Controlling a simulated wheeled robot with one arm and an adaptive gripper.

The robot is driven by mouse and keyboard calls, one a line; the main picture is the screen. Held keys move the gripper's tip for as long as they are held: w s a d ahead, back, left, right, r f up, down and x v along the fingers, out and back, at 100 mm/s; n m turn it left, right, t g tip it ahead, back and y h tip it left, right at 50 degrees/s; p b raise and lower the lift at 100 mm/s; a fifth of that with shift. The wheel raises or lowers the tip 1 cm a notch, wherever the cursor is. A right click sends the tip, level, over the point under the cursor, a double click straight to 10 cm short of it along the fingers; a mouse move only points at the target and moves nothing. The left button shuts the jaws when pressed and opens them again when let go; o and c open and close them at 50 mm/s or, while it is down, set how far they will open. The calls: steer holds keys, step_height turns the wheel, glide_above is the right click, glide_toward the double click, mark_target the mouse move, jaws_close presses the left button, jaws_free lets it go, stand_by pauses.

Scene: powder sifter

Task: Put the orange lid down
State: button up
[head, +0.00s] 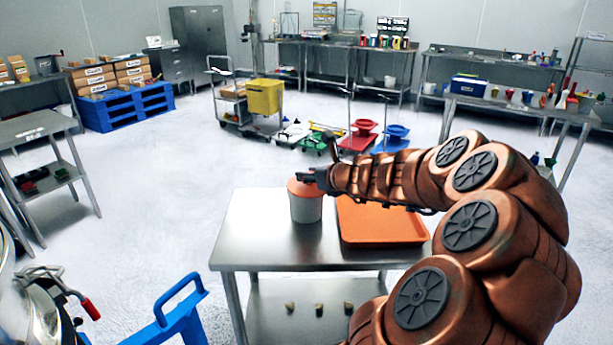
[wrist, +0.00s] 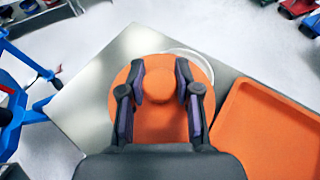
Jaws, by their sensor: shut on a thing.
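The orange lid (wrist: 160,124) is a round disc with a raised knob. My gripper (wrist: 166,88) is shut on the knob, one dark finger on each side. In the head view the lid (head: 299,189) is at the top of a white container (head: 307,209), with my gripper (head: 308,176) over it. In the wrist view the container's rim (wrist: 204,60) shows past the lid's upper right edge, so the lid looks off-centre. I cannot tell whether the lid touches the rim.
The container stands on a metal table (head: 262,250). An orange tray (head: 382,238) lies on the table to the right. Bare tabletop (head: 250,222) shows left of the container. A blue frame (head: 180,310) stands at the table's front left.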

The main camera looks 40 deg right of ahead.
steer(key=w+d+f, duration=0.4)
steer(key=w, duration=0.1)
stand_by(0.6)
steer(key=shift+a+f+b, duration=0.1)
steer(key=shift+f+b, duration=0.15)
steer(key=shift+b, duration=0.05)
steer(key=o, duration=0.9)
steer(key=shift+s+r, duration=0.2)
steer(key=shift+r, duration=0.1)
steer(key=v, duration=1.1)
steer(key=shift+s+r+p, duration=0.15)
steer(key=shift+s+p, duration=0.15)
steer(key=shift+p, duration=0.1)
